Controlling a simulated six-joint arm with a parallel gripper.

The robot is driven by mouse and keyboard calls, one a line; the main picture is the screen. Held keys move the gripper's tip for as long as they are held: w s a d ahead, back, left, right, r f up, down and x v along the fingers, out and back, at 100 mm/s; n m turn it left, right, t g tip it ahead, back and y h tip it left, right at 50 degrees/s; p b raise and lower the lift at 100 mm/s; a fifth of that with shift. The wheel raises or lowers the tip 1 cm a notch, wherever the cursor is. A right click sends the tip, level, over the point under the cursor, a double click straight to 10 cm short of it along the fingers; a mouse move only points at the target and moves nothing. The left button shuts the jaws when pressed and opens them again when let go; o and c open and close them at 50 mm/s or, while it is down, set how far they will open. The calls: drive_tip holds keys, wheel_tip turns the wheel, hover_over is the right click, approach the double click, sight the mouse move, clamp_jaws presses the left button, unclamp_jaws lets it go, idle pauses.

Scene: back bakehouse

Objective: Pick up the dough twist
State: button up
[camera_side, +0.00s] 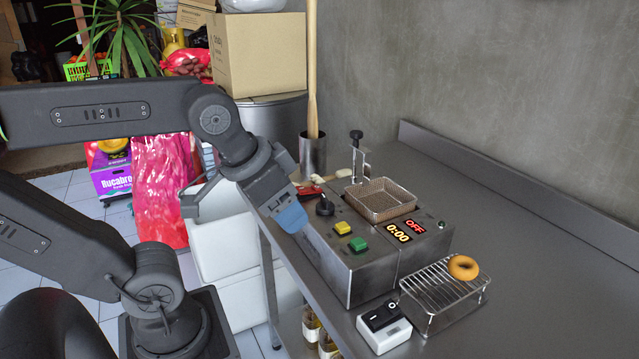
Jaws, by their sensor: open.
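My gripper (292,216) hangs left of the fryer, above the left edge of the counter, with blue at its tip. It is open, and no object shows in it. A small pale piece (344,173) lies behind the fryer's left part, near the basket; it may be the dough twist, but it is too small and partly hidden to be sure. A red item (309,191) lies just left of it, close behind my gripper in the picture. A golden ring (463,267) rests on the wire rack at the right, well away from my gripper.
The steel fryer (352,268) carries a wire basket (381,207), a black knob, yellow and green buttons, and displays reading 0:00 and OFF. The wire rack (428,291) and a switch box (384,326) stand in front. A metal canister (313,156) stands behind. The counter's right is clear.

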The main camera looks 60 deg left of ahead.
drive_tip(key=w+a+r+n+g, duration=0.1)
drive_tip(key=w+a+r+n, duration=0.3)
drive_tip(key=w+r, duration=0.25)
drive_tip(key=n+g, duration=0.5)
drive_tip(key=n, duration=0.9)
hover_over(321, 180)
drive_tip(key=f, duration=1.7)
drive_tip(key=shift+w+d+f, duration=0.25)
drive_tip(key=shift+w+f, duration=0.05)
drive_tip(key=shift+w, duration=0.05)
drive_tip(key=shift+s+a+f, duration=0.1)
drive_tip(key=shift+s+f, duration=0.05)
drive_tip(key=shift+f, duration=1.2)
drive_tip(key=shift+s+a+f, duration=0.1)
drive_tip(key=shift+s+f, duration=0.05)
drive_tip(key=shift+f, duration=1.2)
